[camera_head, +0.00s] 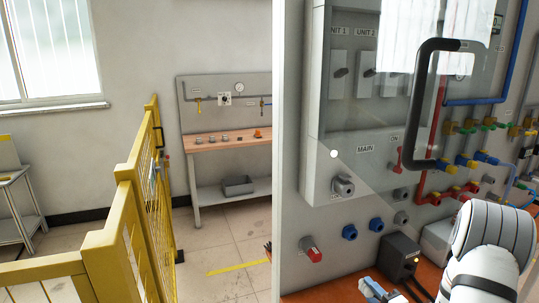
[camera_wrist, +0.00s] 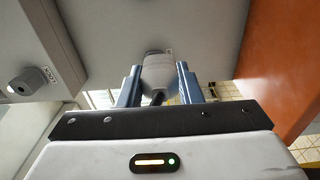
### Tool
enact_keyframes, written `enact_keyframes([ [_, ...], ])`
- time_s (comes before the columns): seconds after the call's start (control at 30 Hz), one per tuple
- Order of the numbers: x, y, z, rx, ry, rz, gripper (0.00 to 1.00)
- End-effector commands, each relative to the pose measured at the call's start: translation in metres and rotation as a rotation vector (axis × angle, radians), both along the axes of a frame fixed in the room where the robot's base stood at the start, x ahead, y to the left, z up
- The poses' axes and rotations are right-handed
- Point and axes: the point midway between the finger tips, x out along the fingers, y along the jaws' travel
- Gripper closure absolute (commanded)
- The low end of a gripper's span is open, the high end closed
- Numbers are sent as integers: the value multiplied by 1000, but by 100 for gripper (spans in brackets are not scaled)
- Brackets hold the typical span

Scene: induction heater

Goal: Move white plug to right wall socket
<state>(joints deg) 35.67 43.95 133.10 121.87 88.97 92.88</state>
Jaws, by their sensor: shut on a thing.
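In the wrist view, my gripper (camera_wrist: 158,70) has its two blue fingers on either side of a pale white plug (camera_wrist: 157,80). A dark cord end shows below the plug. The plug's far end points at a grey panel (camera_wrist: 110,35) and meets or overlaps a small round grey part beside a label. I cannot tell whether it is inserted. Another grey round fitting (camera_wrist: 33,81), with a label, is at the left, apart from the plug. In the head view, blue finger parts show at the bottom edge, and the plug cannot be made out.
A dark box (camera_head: 400,257) is low by the orange worktop. Yellow fencing (camera_head: 125,225) is at the left.

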Motion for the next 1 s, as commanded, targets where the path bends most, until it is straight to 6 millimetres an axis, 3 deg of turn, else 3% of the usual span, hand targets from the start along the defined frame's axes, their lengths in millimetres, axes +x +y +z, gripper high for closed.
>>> enact_keyframes([
  [0.5, 22, 117, -61, -4, 5, 101, 100],
  [0.7, 22, 131, -69, -10, 6, 110, 100],
  [1.0, 22, 129, -69, -9, 5, 106, 100],
])
